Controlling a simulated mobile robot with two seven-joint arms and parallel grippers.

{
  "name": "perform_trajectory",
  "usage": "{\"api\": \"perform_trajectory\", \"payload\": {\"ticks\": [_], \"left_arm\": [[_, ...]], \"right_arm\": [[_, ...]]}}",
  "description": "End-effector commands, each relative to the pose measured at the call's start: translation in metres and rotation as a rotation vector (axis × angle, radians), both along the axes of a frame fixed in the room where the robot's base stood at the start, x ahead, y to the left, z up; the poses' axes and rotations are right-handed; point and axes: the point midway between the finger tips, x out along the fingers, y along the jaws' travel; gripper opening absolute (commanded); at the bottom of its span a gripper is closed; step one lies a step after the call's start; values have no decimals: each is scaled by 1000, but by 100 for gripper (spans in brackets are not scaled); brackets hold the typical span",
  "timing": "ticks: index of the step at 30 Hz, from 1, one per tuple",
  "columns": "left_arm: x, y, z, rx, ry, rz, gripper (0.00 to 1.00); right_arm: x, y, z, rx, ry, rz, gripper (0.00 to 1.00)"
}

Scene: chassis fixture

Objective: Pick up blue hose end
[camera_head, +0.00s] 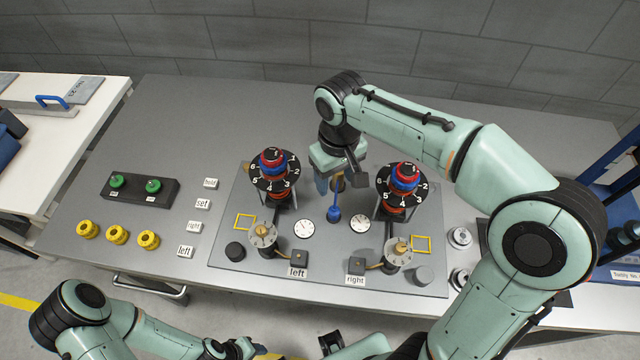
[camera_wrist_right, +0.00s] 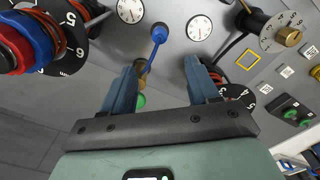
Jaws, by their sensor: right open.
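The blue hose end (camera_head: 334,213) is a small blue knob on a thin blue stem, at the middle of the grey panel between two dial posts. It also shows in the right wrist view (camera_wrist_right: 158,34), beyond my fingertips. My right gripper (camera_head: 337,186) is open and empty above the panel, just behind the blue knob. In the right wrist view its two blue fingers (camera_wrist_right: 163,66) stand wide apart, with the lower stem and a brass fitting (camera_wrist_right: 140,84) seen between them. My left arm lies along the bottom edge; its jaws cannot be made out.
Stacked red and blue rings top the left post (camera_head: 273,158) and the right post (camera_head: 404,176), close on both sides of my right gripper. Two white gauges (camera_head: 304,229) flank the knob. Yellow rings (camera_head: 117,235) and a green-button box (camera_head: 140,189) sit left. The table's back left is clear.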

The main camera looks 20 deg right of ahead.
Motion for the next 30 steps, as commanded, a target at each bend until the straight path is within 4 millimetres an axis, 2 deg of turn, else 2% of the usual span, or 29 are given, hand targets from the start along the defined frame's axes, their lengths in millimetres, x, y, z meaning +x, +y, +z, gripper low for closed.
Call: {"api": "perform_trajectory", "payload": {"ticks": [5,12,15,20,30], "left_arm": [[-5,0,-5,0,7,0,43],[-10,0,-13,0,12,0,43],[-11,0,-14,0,14,1,43],[-11,0,-15,0,13,0,43],[-13,0,-18,0,14,0,43]], "right_arm": [[-2,0,-19,-1,5,0,60],[-2,0,-65,-1,5,0,60],[-2,0,-77,0,4,0,60],[-2,0,-86,0,3,0,60],[-3,-1,-131,0,4,1,60]]}}
